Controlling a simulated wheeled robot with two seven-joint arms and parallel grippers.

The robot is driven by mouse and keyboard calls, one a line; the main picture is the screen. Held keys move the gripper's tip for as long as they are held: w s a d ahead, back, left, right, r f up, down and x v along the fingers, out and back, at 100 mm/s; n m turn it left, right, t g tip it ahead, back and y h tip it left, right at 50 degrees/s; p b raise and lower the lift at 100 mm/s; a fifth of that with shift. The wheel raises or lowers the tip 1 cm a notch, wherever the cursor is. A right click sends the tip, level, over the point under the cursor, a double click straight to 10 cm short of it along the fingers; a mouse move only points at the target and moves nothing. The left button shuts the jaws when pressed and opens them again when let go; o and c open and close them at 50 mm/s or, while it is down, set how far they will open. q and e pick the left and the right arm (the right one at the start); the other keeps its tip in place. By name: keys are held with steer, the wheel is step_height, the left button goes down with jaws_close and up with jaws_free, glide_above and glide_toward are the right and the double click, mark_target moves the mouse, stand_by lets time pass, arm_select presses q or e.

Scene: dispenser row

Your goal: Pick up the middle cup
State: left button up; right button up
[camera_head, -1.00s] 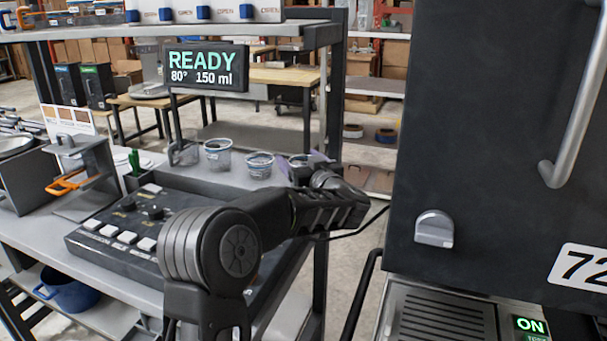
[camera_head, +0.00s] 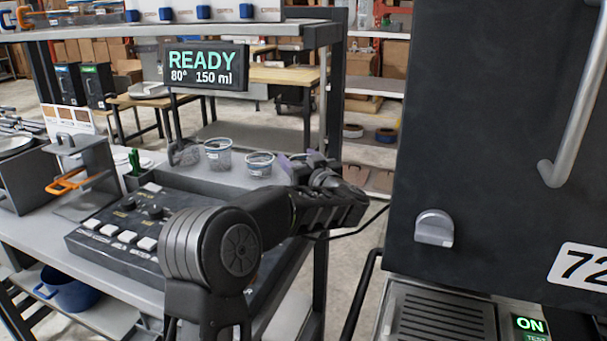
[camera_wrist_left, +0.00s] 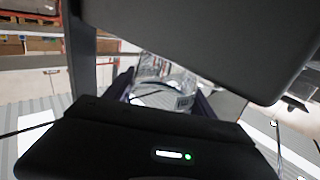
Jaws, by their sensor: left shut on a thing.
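My left gripper (camera_head: 305,162) is at the right end of the row of cups on the grey counter. Its fingers are mostly hidden behind my own wrist in the head view. In the left wrist view, the gripper (camera_wrist_left: 163,98) is shut on a clear cup (camera_wrist_left: 168,72) with a printed label, between its two dark purple fingers. The held cup is hidden in the head view. Two other clear cups, one nearer my gripper (camera_head: 259,164) and one further left (camera_head: 218,154), stand upright on the counter, apart from the gripper. My right gripper is not in view.
A sign reading READY (camera_head: 206,67) stands above the counter. A grey control panel (camera_head: 125,228) with buttons lies in front of the cups. A shelf post (camera_head: 320,270) stands right of the counter. A large dark machine (camera_head: 490,130) fills the right.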

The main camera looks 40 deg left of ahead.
arm_select(q)
steer(key=c, duration=0.4)
steer(key=shift+r, duration=0.1)
step_height(320, 180, up, 10)
steer(key=p, duration=0.2)
stand_by(0.8)
